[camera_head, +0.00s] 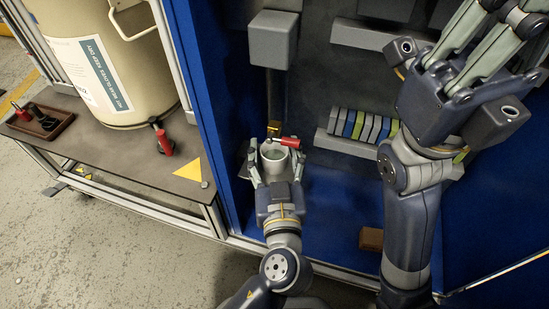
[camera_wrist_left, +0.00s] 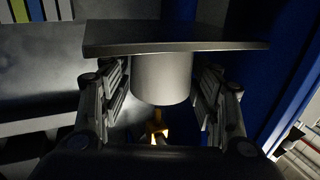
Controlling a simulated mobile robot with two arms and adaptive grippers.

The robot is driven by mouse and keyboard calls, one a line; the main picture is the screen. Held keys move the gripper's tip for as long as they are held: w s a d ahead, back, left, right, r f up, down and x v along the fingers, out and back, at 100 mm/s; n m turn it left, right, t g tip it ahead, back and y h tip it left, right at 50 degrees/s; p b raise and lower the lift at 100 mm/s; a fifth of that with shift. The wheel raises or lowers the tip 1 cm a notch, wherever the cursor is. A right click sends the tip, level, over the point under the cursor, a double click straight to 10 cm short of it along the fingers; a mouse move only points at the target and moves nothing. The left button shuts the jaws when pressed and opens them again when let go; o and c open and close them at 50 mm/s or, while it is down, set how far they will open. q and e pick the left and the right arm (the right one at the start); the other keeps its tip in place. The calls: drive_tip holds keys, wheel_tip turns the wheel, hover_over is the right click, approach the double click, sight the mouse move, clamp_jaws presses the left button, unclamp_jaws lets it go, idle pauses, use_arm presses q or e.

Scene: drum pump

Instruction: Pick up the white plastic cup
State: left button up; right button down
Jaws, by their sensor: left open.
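The white plastic cup (camera_head: 273,155) stands upright on a small grey plate (camera_head: 244,160) inside the blue cabinet, under a tap with a red handle (camera_head: 290,142). My left gripper (camera_head: 272,168) is open, with one finger on each side of the cup. The left wrist view is upside down: the cup (camera_wrist_left: 161,78) hangs below the plate (camera_wrist_left: 175,38) there, between the fingers of my left gripper (camera_wrist_left: 161,95). Small gaps show between fingers and cup. My right gripper (camera_head: 490,50) is raised at the upper right; its fingertips are out of frame.
A large beige drum (camera_head: 105,55) stands on a bench at the left. A red-handled tool (camera_head: 163,142) and a brown tray (camera_head: 40,122) are on the bench. Several coloured binders (camera_head: 362,126) and a brown block (camera_head: 370,239) are in the cabinet. The blue side wall is close to my left gripper.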

use_arm(q)
drive_tip(key=shift+w+a+b, duration=0.2)
drive_tip(key=shift+w+b, duration=0.25)
drive_tip(key=shift+w, duration=1.9)
drive_tip(key=c, duration=0.8)
drive_tip(key=shift+c, duration=0.2)
